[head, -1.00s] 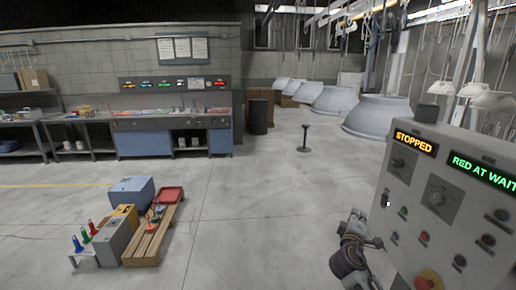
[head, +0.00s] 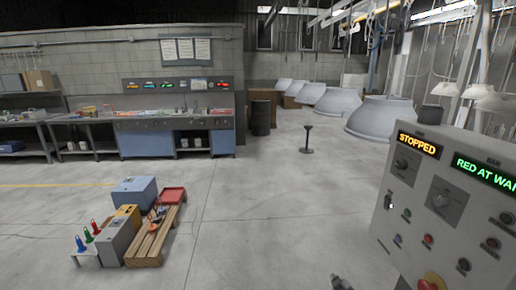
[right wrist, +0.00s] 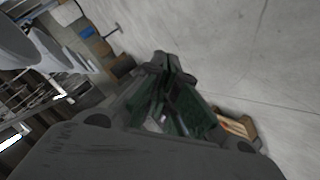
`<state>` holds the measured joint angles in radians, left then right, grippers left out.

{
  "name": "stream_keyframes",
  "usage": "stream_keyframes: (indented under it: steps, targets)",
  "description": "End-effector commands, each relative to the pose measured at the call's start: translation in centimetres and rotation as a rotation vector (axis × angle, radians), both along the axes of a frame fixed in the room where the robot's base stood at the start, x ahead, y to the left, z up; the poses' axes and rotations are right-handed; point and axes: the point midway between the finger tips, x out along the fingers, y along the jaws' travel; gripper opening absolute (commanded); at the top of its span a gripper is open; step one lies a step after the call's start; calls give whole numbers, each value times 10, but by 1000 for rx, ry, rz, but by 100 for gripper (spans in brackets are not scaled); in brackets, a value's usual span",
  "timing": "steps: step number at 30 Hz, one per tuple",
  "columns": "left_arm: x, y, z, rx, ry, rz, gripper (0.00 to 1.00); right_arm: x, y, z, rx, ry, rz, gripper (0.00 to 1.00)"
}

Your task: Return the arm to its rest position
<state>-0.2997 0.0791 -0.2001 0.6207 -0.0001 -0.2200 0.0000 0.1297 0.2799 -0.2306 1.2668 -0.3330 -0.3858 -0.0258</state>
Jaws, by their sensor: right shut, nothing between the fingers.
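My right gripper shows at the bottom edge of the head view (head: 342,284), where only a small part of it is visible, low and left of the control panel (head: 460,205). In the right wrist view its dark fingers (right wrist: 170,75) are together, with nothing between them, above bare grey floor. The panel's displays read "STOPPED" (head: 417,144) and "RED AT WAI…", the second cut off by the frame edge. My right gripper is apart from the panel. My left gripper is not in view.
A workbench (head: 170,125) runs along the back wall. Large grey hoods (head: 380,115) stand at back right.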

Motion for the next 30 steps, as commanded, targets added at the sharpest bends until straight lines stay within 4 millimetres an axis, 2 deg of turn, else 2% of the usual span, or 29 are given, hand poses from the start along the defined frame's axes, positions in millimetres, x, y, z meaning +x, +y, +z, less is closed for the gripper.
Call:
stream_keyframes:
  steps: [1,3,8,15,23,30]
  targets:
    - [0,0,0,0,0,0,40,-11,-1,-23,30,30,-9,0]
    - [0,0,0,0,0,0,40,-27,-1,-53,72,68,-24,0]
    - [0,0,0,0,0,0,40,-67,-2,-114,155,151,-62,0]
    - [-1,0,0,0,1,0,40,-141,-1,-198,248,280,-130,0]
    - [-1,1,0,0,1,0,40,-235,2,-272,311,428,-210,0]
    - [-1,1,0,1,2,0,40,-332,10,-327,341,572,-278,0]
